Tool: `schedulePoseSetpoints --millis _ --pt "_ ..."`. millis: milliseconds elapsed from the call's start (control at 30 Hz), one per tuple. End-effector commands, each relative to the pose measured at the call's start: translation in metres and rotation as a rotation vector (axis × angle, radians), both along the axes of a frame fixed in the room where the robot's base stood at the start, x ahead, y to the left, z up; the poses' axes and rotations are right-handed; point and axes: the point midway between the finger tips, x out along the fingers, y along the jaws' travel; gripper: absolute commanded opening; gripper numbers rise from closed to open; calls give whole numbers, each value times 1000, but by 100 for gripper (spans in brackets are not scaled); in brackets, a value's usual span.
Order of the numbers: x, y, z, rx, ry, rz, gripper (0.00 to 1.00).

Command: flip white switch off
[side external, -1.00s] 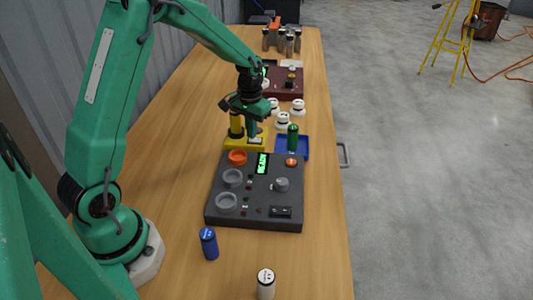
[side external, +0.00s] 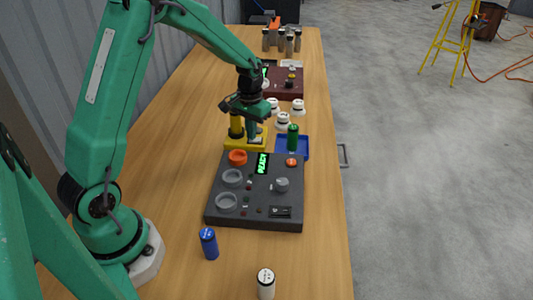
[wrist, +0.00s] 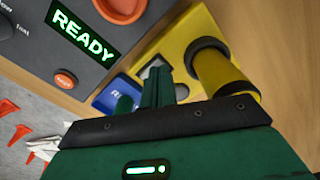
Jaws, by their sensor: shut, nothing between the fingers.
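A yellow box (side external: 232,145) with an upright yellow cylinder (side external: 236,125) stands just behind the dark grey console. A pale grey-white switch (wrist: 154,66) sits on the box's top face in the wrist view, partly hidden by my fingers. My gripper (side external: 252,135) points down over the box, beside the cylinder. In the wrist view my gripper (wrist: 157,76) is shut and empty, with its fingertips at the switch. I cannot tell whether they touch it or which way the switch is tipped.
The dark grey console (side external: 215,212) has a lit READY display (side external: 262,164). A blue tray (side external: 306,150) holds a green cylinder (side external: 293,137) right of the yellow box. White pieces (side external: 283,120) stand behind. A blue cylinder (side external: 209,244) and a white one (side external: 266,285) stand in front.

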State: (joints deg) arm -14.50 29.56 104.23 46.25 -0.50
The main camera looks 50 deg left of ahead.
Motion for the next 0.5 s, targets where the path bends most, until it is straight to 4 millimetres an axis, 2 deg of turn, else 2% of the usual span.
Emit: schedulePoseSetpoints --millis 500 --pt "1 0 30 1 -3 0 0"
